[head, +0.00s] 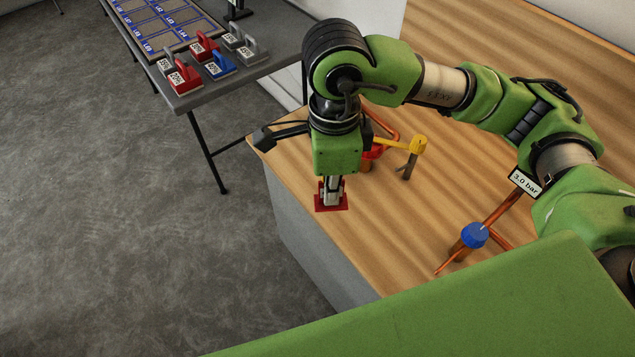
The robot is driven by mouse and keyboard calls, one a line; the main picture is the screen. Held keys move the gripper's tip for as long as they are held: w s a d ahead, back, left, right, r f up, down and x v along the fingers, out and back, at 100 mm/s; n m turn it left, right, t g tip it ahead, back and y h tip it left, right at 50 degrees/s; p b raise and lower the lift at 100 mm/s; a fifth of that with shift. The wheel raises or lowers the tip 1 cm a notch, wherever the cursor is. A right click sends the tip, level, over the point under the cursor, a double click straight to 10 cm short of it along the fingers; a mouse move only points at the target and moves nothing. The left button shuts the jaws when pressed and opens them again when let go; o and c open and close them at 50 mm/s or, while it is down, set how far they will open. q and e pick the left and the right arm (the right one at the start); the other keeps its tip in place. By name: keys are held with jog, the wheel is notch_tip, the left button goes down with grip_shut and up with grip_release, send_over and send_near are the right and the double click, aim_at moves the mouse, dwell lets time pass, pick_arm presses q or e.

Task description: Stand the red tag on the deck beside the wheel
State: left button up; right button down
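My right gripper (331,192) points down over the near left part of the wooden deck (390,235). Its fingers are closed around the upright part of a red tag (325,206), whose red base shows around the fingertips. The tag looks upright, at or just above the deck near its left edge; I cannot tell if it touches. A red wheel (375,152) shows behind the gripper, partly hidden by it, on copper piping with a yellow lever (409,145). My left gripper is not in view.
A blue knob (475,235) on copper pipe stands to the right, with a "3.0 bar" sign (525,182) behind it. A grey table (205,95) at the upper left holds red, blue and grey tags and a blue-marked board (160,25). The deck between wheel and knob is clear.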

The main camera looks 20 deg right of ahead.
jog(key=m, duration=0.2)
jog(key=a+m, duration=0.1)
jog(key=m, duration=0.1)
jog(key=a+m, duration=0.1)
jog(key=m, duration=0.1)
jog(key=shift+r, duration=0.15)
jog(key=w+d+f+m, duration=0.1)
jog(key=w+f, duration=0.2)
jog(key=w, duration=0.1)
jog(key=w+d+f+m+p, duration=0.1)
jog(key=w+f+m, duration=0.1)
jog(key=w, duration=0.2)
jog(key=w+d+f+m+p, duration=0.1)
jog(key=w+f+m, duration=0.1)
jog(key=w+f, duration=0.1)
jog(key=shift+w+d+f, duration=0.2)
jog(key=shift+w+f, duration=0.15)
jog(key=shift+w, duration=0.25)
jog(key=shift+w+d+f, duration=0.15)
jog(key=shift+w+f, duration=0.15)
jog(key=shift+f, duration=0.1)
notch_tip(320, 180, down, 3)
jog(key=shift+p, duration=0.85)
jog(key=shift+w+f+b, duration=0.1)
jog(key=shift+f+b, duration=0.2)
jog(key=c, duration=2.3)
grip_release()
